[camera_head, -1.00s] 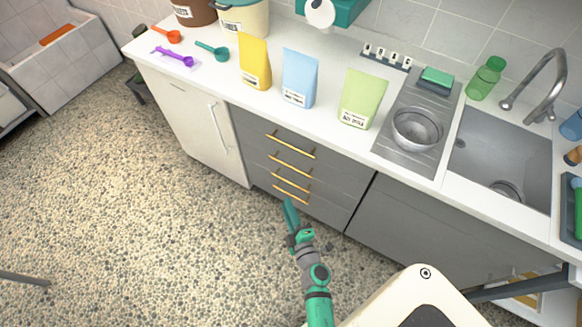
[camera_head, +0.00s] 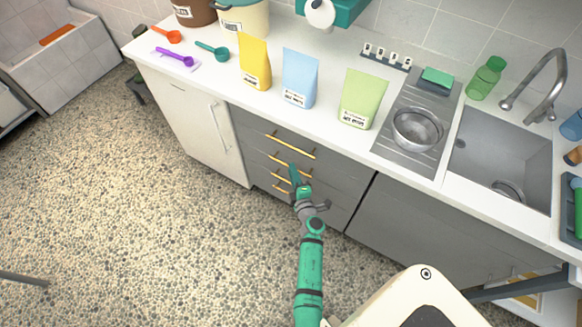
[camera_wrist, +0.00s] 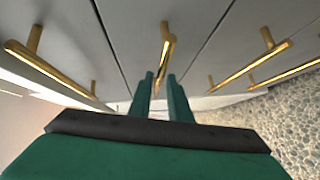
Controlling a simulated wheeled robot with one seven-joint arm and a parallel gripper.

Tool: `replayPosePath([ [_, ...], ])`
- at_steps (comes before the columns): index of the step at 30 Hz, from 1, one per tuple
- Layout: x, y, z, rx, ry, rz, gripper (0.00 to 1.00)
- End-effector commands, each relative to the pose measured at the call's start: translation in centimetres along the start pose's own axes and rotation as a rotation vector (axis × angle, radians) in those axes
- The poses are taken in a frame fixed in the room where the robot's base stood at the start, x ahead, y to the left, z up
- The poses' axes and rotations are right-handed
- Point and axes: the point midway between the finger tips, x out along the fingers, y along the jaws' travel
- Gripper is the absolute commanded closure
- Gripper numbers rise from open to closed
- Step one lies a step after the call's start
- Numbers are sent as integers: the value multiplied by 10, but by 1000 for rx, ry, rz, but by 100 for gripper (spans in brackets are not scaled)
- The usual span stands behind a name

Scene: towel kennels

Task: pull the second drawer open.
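The grey drawer unit (camera_head: 335,178) under the counter has a stack of drawers with brass bar handles, all shut. The second drawer's handle (camera_head: 277,157), counted from the top, is partly hidden behind my gripper (camera_head: 294,171). In the wrist view, a brass handle (camera_wrist: 167,50) stands straight ahead, in line with the gap between my fingers (camera_wrist: 161,77). The fingers are apart, one on each side of the bar's line of sight. I cannot tell whether they touch the bar. The top handle (camera_head: 290,144) is in full view.
The lower handles (camera_head: 281,188) sit just below my gripper and show on the right in the wrist view (camera_wrist: 265,62). A white cupboard door (camera_head: 190,125) is left of the drawers. The pebbled floor (camera_head: 150,220) in front is clear.

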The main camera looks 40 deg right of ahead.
Motion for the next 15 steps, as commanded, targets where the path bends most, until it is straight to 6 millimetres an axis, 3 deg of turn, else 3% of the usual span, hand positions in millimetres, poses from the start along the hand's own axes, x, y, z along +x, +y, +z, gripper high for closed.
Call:
replayPosePath([
  [6,22,0,0,1,0,0,83],
  [15,29,0,0,1,0,0,83],
])
